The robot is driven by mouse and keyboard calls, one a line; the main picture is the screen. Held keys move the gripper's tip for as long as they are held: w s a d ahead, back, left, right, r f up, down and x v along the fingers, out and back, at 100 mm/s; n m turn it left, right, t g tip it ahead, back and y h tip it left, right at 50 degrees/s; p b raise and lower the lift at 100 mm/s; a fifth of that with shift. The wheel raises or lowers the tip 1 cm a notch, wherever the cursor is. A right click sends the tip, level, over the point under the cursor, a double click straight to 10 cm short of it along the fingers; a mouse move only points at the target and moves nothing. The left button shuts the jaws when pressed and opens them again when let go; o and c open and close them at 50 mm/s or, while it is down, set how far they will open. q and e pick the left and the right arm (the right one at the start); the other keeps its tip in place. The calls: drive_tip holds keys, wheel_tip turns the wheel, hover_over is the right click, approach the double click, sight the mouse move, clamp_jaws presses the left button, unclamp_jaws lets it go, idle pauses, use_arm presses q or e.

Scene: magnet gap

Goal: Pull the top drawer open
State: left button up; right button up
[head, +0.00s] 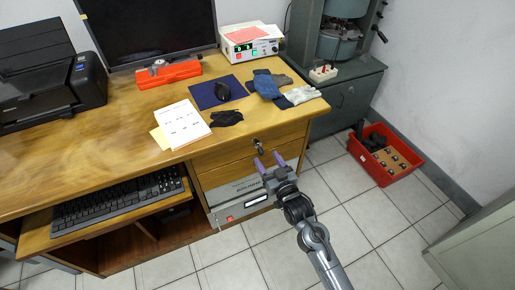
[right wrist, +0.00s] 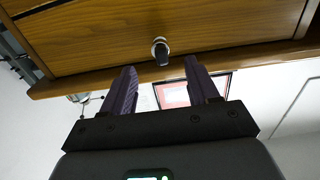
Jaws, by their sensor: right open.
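The top drawer (head: 225,153) is a wooden front just under the desk top. It looks shut. A small silver knob or lock (head: 257,144) sits on it; this also shows in the right wrist view (right wrist: 160,50). My right gripper (head: 267,160), with purple fingers, is open in front of the drawer. In the right wrist view its fingertips (right wrist: 160,72) point at the drawer, with the silver piece just beyond them and between them sideways. Nothing is between the fingers. I cannot tell whether a fingertip touches the drawer front. My left gripper is out of view.
Another wooden drawer (head: 226,176) is below, over a grey device (head: 240,207). The desk top (head: 130,125) holds papers, a mouse on a blue mat and gloves. A keyboard tray (head: 100,207) sticks out at the left. A red bin (head: 385,155) stands on the floor at the right.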

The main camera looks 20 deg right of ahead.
sight(263, 153)
drive_tip(key=w+b, duration=0.1)
drive_tip(key=w, duration=0.1)
drive_tip(key=w+b, duration=0.1)
drive_tip(key=shift+w+a+f+b, duration=0.2)
drive_tip(key=shift+w+a+b, duration=0.05)
drive_tip(key=shift+b, duration=0.1)
drive_tip(key=shift+w+r+p, duration=0.3)
drive_tip(key=shift+w+p, duration=0.05)
drive_tip(key=shift+w, duration=0.05)
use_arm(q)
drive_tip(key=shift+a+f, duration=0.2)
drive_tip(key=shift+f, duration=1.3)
use_arm(e)
drive_tip(key=shift+w+a+f, duration=0.1)
drive_tip(key=shift+w+a, duration=0.05)
drive_tip(key=shift+w, duration=0.8)
